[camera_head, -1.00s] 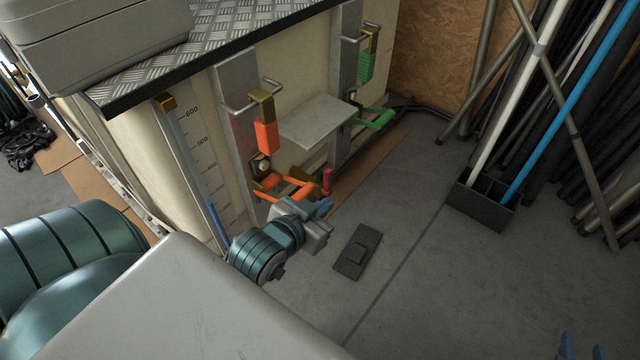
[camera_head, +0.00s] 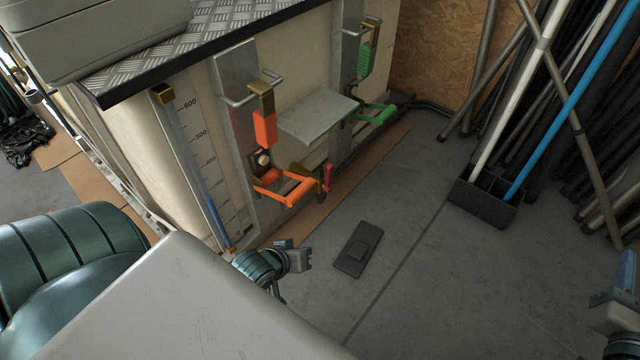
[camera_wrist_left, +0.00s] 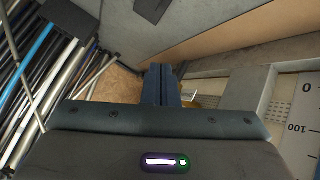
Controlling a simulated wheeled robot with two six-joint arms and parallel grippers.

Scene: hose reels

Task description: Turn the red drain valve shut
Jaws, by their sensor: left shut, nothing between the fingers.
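A small red handle (camera_head: 328,177), which I take for the red drain valve, stands nearly upright low on the tank's front, just right of an orange lever (camera_head: 286,192). An orange-red grip (camera_head: 265,128) hangs from a brass bracket above that lever. My left gripper (camera_head: 301,258) is in front of and below the red handle, apart from it. Its blue fingers (camera_wrist_left: 161,85) are together and empty in the left wrist view, where I cannot make out the red handle. My right gripper (camera_head: 625,275) is at the right edge, partly cut off; its opening is unclear.
A grey shelf plate (camera_head: 318,118) juts from the tank between the orange and green handles (camera_head: 376,115). A dark flat pad (camera_head: 358,249) lies on the floor. A black rack (camera_head: 483,204) with poles stands at right. The middle floor is otherwise clear.

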